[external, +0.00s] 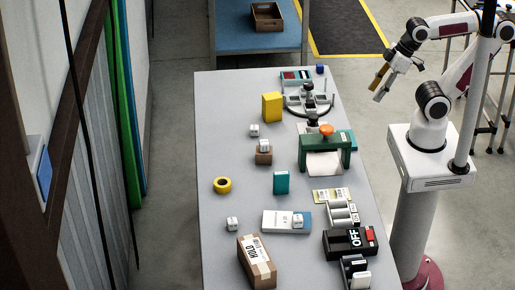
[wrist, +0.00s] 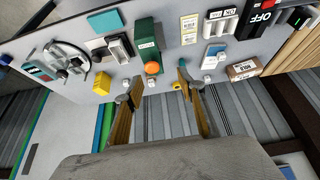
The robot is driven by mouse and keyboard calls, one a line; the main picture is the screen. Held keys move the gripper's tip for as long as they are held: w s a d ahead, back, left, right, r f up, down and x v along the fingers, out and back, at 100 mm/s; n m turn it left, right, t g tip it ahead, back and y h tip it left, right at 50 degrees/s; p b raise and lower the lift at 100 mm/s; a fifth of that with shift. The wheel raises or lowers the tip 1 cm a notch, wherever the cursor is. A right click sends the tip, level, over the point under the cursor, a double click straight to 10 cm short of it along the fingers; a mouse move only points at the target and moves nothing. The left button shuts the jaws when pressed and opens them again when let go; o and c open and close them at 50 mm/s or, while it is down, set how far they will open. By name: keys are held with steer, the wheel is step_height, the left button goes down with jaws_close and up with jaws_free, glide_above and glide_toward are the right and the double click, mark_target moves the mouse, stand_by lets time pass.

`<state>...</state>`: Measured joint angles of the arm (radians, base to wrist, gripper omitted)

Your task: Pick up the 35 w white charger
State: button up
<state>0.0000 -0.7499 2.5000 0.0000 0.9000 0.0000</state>
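Several small white charger cubes are on the table; their labels are too small to read, so I cannot tell which is 35 W. In the external view one cube (external: 254,130) stands near the yellow box. Another cube (external: 264,146) sits on a small brown box (external: 264,158). A third cube (external: 232,224) stands at the front left, and another cube (external: 298,221) rests on a flat white and blue carton (external: 276,222). My gripper (external: 382,84) is raised beyond the table's right edge, away from all cubes. In the wrist view its fingers (wrist: 160,88) are spread and empty.
A yellow box (external: 272,107), a green press-like device (external: 325,152), a teal box (external: 281,183) and yellow tape (external: 222,185) stand on the grey table (external: 225,110). A brown carton (external: 257,262) and a black OFF switch box (external: 350,243) are in front. The left strip is mostly clear.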

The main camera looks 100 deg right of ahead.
stand_by(0.3)
steer(key=shift+c, duration=1)
steer(key=w+d+f+t+h, duration=0.1)
steer(key=w+d+f, duration=0.1)
steer(key=w+d, duration=0.55)
steer(key=w+d+f+m+t+h, duration=0.15)
steer(key=w+d, duration=0.25)
steer(key=w, duration=0.6)
steer(key=w+d+f+t+h, duration=0.1)
steer(key=w+d+f, duration=0.2)
steer(key=w+d, duration=0.45)
steer(key=w+d+f+t+y, duration=0.1)
steer(key=w+d+f, duration=0.1)
steer(key=f, duration=0.5)
steer(key=w+d+f+t+y, duration=0.1)
steer(key=w+d+f, duration=0.1)
steer(key=f, duration=0.5)
steer(key=w+d+f+t+y, duration=0.1)
steer(key=w+d+f+y, duration=0.1)
steer(key=w+f, duration=0.2)
steer(key=shift+d+f+m, duration=0.15)
steer(key=shift+f, duration=0.6)
steer(key=shift+d+f+m, duration=0.1)
steer(key=shift+d+f, duration=0.05)
steer(key=shift+f, duration=0.55)
steer(key=shift+s+f+t+y, duration=0.25)
steer(key=shift+f, duration=0.55)
